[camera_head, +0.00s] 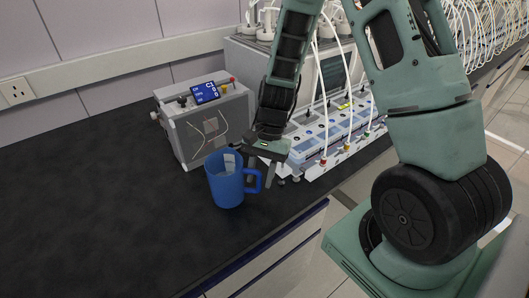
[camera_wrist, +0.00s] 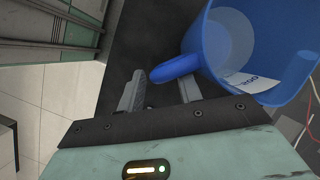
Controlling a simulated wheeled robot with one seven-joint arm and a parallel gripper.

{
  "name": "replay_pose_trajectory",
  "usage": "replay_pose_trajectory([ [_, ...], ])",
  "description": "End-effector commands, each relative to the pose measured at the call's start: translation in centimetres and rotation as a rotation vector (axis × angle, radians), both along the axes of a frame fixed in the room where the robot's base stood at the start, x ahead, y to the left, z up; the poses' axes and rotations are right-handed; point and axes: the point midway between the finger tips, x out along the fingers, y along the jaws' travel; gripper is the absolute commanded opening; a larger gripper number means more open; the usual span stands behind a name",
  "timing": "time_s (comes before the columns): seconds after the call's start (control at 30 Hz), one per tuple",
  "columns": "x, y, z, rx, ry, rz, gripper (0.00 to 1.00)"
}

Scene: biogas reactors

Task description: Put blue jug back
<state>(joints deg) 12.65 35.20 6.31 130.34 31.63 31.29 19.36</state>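The blue jug (camera_head: 225,181) stands upright on the black counter, with its handle (camera_head: 253,180) turned right toward my gripper (camera_head: 262,172). The wrist view shows the jug (camera_wrist: 285,90) at upper right, with a white label and its handle (camera_wrist: 176,68) reaching toward my fingers. My gripper (camera_wrist: 162,90) is open, its two fingers apart. The fingers are down at the handle, and the handle lies across the gap near the fingertips. I cannot tell whether either finger touches it.
A grey box with a blue screen (camera_head: 206,120) stands behind the jug. A row of blue-white reactor units (camera_head: 335,135) with white tubes is to the right. The counter (camera_head: 95,205) is clear on the left. Its front edge (camera_head: 270,247) is close to the jug.

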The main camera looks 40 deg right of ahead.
Motion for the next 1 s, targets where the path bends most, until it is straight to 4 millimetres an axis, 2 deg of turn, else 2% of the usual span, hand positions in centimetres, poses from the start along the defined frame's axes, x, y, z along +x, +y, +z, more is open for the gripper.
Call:
replay_pose_trajectory([
  [0.2,0.9,-1.7,4.3,-0.002,-0.007,-0.001,0.35],
  [0.4,1.5,-3.0,7.7,-0.002,-0.005,-0.001,0.35],
  [0.57,1.7,-3.6,9.3,-0.001,-0.001,-0.001,0.35],
  [0.63,1.6,-3.3,9.8,-0.002,-0.008,0.02,0.35],
  [0.67,1.5,-2.7,10.0,-0.003,-0.015,0.047,0.35],
  [0.77,0.1,0.9,11.2,-0.012,-0.067,0.232,0.35],
  [0.87,-3.0,6.3,12.7,-0.029,-0.16,0.548,0.35],
  [0.9,-4.7,8.4,13.2,-0.037,-0.201,0.694,0.35],
  [1.0,-9.1,12.2,14.2,-0.057,-0.302,1.035,0.35],
])
